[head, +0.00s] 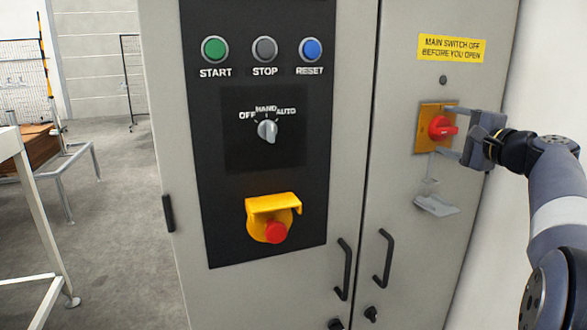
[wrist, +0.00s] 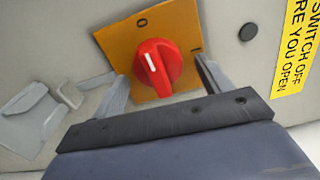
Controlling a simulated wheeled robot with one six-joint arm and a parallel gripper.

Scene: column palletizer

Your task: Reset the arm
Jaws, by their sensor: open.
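My gripper (head: 450,132) is open, its two fingers on either side of the red rotary main switch (wrist: 158,66) on the right cabinet door. The switch sits on an orange-yellow plate (wrist: 184,22) marked 0 and I. Its white mark points toward the 0. Gaps show between the knob and both fingers in the wrist view, so I see no grip on it. The blue RESET button (head: 311,49) is on the black panel (head: 225,180) of the left door, with the green START button (head: 215,49) and the grey STOP button (head: 264,49).
An OFF/HAND/AUTO selector (head: 267,130) points up, about at HAND. A red emergency stop (head: 276,232) sits under a yellow shroud (head: 273,203). A grey bracket (head: 436,206) hangs below the main switch. Door handles (head: 344,269) stick out lower down. Open floor (head: 115,220) lies left.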

